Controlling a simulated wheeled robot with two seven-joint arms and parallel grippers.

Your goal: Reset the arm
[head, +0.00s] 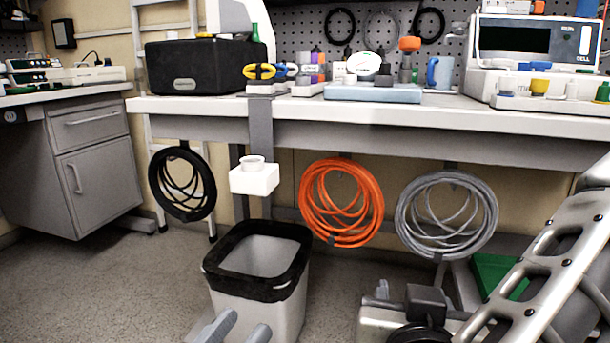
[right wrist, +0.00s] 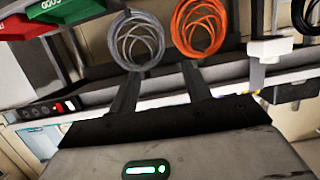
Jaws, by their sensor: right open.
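My left gripper (head: 243,326) shows at the bottom of the head view. Its two grey fingers are apart, with nothing seen between them, in front of the grey bin (head: 283,310) with a black liner. My right gripper (right wrist: 160,72) shows in the right wrist view. Its two dark fingers are spread and the gap between them is empty. Beyond its tips hang the grey cable coil (right wrist: 138,40) and the orange cable coil (right wrist: 197,27).
A long workbench (head: 450,118) carries a black case (head: 195,68), bottles and devices. Under its edge hang black (head: 182,184), orange (head: 340,202) and grey (head: 447,215) coils and a white box (head: 254,180). A pale perforated frame (head: 545,270) stands at right. Floor (head: 90,285) at left is clear.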

